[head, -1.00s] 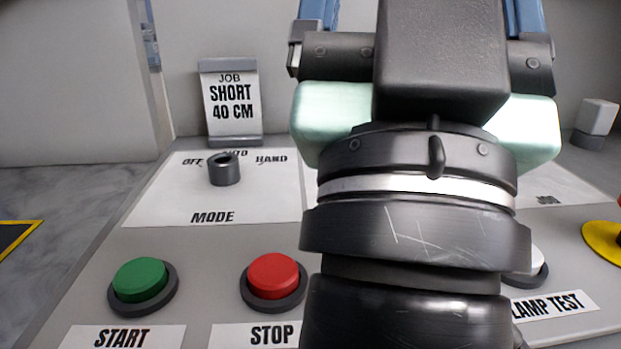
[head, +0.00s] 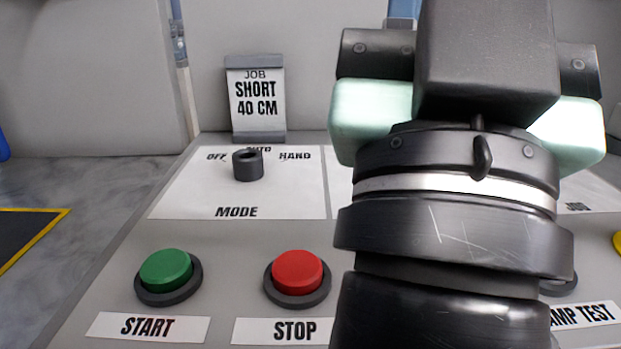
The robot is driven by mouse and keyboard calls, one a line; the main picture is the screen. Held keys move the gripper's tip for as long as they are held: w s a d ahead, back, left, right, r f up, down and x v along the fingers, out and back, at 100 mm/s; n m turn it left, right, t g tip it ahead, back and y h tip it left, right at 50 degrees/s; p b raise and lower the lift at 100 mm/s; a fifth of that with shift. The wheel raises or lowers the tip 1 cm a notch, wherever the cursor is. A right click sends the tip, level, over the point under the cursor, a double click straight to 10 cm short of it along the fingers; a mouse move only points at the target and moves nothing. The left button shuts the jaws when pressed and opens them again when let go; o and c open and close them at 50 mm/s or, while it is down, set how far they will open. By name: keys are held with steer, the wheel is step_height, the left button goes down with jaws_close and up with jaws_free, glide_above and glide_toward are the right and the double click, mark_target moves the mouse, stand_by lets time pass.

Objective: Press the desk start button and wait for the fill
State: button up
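The green START button (head: 166,269) sits in a dark ring at the front left of the grey desk panel (head: 110,275), above its START label (head: 148,327). It appears raised and nothing touches it. My gripper (head: 470,60) is seen from behind over the right part of the desk, well to the right of the button. Its fingertips are hidden behind its own dark body, so I cannot see whether it is open or shut.
The red STOP button (head: 297,272) is just right of START. Behind them is the MODE knob (head: 247,165) with OFF, AUTO and HAND marks. A sign (head: 256,98) reads JOB SHORT 40 CM. My arm covers much of the desk's right side, including part of the LAMP TEST label (head: 585,314).

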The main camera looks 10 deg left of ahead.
jaws_close()
stand_by(1.3)
